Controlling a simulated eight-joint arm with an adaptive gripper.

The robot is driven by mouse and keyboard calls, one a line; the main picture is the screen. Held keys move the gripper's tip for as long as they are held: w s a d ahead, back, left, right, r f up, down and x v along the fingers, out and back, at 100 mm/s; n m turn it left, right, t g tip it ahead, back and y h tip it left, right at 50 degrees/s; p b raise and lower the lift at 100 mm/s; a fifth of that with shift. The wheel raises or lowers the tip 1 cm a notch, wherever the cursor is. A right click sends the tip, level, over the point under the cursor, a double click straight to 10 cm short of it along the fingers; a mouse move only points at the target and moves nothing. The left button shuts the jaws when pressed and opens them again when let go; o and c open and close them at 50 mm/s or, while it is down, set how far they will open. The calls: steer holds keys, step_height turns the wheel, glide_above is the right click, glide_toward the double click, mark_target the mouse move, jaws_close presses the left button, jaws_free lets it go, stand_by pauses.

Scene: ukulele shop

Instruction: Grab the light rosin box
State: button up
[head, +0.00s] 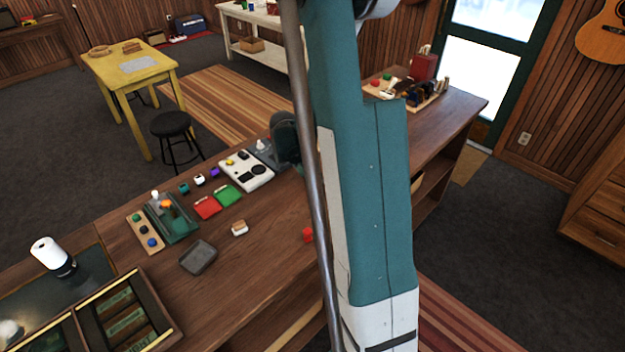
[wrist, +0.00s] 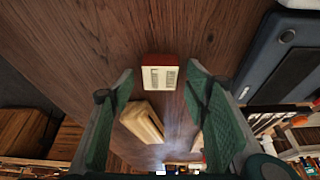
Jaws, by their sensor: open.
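In the wrist view my gripper (wrist: 160,72) is open, with a green finger on each side and nothing held. A small box (wrist: 160,78) with a cream printed face and a dark red edge lies on the wood between the fingertips, apart from both. A pale tan block-like box (wrist: 143,121) lies lower, close to the left finger. I cannot tell for sure which is the light rosin box. In the head view a small white-and-brown box (head: 240,228) and a red one (head: 307,236) sit on the counter. My arm hides the gripper there.
The wooden counter (head: 235,270) also bears a grey tray (head: 198,257), red and green cards (head: 228,195), a white device (head: 246,171) and a divided case (head: 165,330). Bare wood surrounds the small boxes. A dark blue-grey object (wrist: 285,55) stands right of the fingers.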

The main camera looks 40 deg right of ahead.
mark_target(312, 176)
steer(key=c, duration=0.9)
steer(key=shift+r, duration=0.1)
steer(key=shift+r, duration=4.95)
